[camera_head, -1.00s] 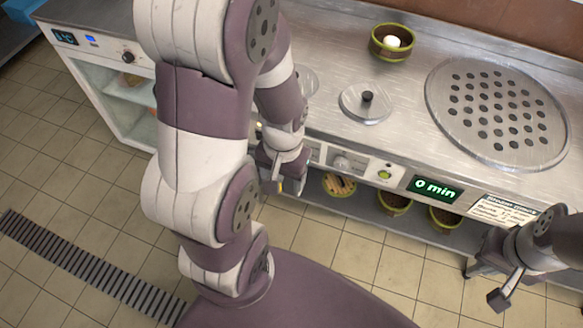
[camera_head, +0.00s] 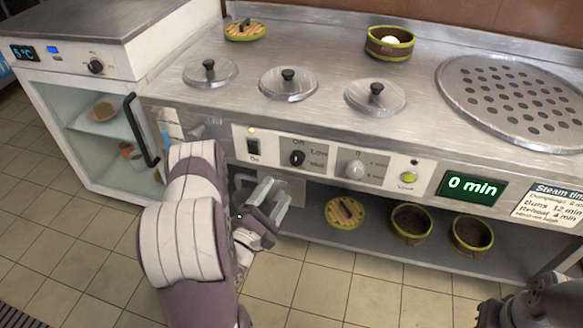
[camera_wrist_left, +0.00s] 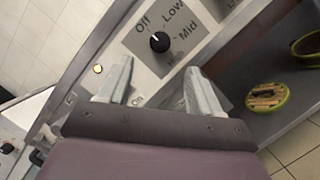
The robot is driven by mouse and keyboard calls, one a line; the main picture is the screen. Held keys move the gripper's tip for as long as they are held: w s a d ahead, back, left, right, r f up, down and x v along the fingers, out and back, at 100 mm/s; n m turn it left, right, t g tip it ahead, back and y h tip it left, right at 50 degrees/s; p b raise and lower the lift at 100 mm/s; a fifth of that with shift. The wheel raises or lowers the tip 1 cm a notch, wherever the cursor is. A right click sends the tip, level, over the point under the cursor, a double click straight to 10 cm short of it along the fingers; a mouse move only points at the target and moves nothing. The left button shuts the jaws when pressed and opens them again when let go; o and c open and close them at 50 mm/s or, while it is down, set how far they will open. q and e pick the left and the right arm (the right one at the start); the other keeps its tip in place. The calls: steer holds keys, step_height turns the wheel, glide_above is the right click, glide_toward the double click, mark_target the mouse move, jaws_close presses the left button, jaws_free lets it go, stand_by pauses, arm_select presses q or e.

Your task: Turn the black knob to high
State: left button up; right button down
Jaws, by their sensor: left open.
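The black knob (camera_head: 297,158) is on the front panel of the steel counter, with Off, Low and Mid printed around it. In the left wrist view the black knob (camera_wrist_left: 160,42) has its white mark toward Off, and a partly hidden label sits below Mid. My left gripper (camera_head: 270,197) is open and empty, just below and left of the knob in the head view. In the left wrist view its fingers (camera_wrist_left: 158,68) are spread, with the knob beyond the gap, apart from them. Part of my right gripper (camera_head: 535,302) shows at the bottom right corner; its jaws are unclear.
A switch (camera_head: 253,148) is left of the knob; a grey knob (camera_head: 355,169) and green button (camera_head: 408,177) are right of it. Lidded pots (camera_head: 288,84) sit in the countertop. Baskets (camera_head: 411,222) are on the shelf below. A fridge handle (camera_head: 140,130) sticks out at left.

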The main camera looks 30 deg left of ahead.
mark_target(295, 162)
arm_select(q)
steer(key=b+x, duration=0.1)
steer(key=x, duration=0.8)
steer(key=shift+w+b, duration=0.2)
steer(key=shift+b, duration=0.1)
steer(key=c, duration=1)
